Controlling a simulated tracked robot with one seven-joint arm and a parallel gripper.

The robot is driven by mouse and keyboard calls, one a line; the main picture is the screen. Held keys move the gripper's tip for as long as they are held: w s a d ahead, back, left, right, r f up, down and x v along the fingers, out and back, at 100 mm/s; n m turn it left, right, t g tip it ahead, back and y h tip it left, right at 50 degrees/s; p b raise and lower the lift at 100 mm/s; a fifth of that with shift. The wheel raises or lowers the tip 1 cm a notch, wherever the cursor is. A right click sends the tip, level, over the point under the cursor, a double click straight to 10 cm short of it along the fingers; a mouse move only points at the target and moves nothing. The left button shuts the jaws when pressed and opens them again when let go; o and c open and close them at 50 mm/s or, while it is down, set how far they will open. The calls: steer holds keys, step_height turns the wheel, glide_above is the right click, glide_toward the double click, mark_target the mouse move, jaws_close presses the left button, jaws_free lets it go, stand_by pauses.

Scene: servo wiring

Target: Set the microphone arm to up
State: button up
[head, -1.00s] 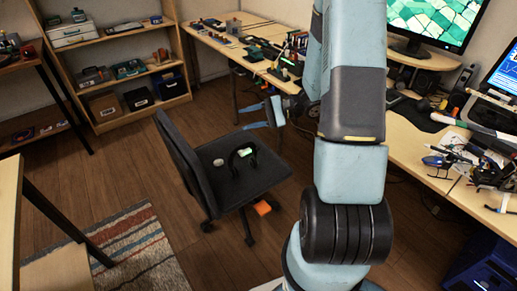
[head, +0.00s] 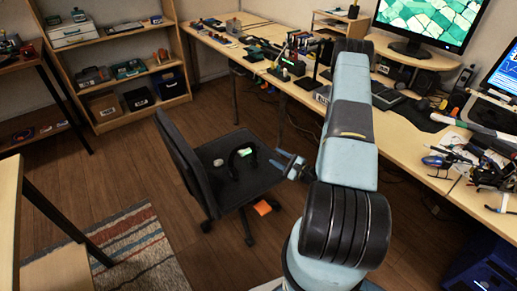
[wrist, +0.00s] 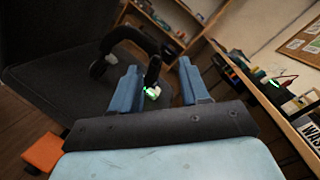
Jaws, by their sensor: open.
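A black headset (head: 236,161) lies on the seat of the office chair (head: 262,178). In the wrist view the dark band of the headset (wrist: 128,36) arches at the upper left. A thin dark piece (wrist: 152,72), which looks like the microphone arm, stands up with a green-lit pale part (wrist: 152,93) at its lower end. My gripper (head: 283,157) is at the right edge of the seat, to the right of the headset. Its blue fingers are open in the wrist view (wrist: 160,68), and the thin piece appears between them. I cannot tell whether they touch it.
The chair's backrest (head: 182,160) rises left of the headset. The long desk (head: 300,88), crowded with tools and electronics, runs behind and right of my arm. An orange object (head: 263,207) is on the floor below the seat.

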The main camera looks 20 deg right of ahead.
mark_target(258, 148)
steer(key=shift+m+t+h, duration=0.3)
steer(key=shift+m+h, duration=0.2)
steer(key=shift+h, duration=0.2)
steer(key=w+a+f, duration=0.1)
steer(key=w, duration=0.2)
steer(key=w+a+f, duration=0.1)
steer(key=w+a, duration=0.1)
steer(key=w, duration=0.2)
steer(key=w+a+f, duration=0.1)
steer(key=w, duration=0.3)
steer(key=shift+w+a, duration=0.2)
steer(key=shift+a, duration=0.1)
steer(key=shift+c, duration=0.3)
jaws_close()
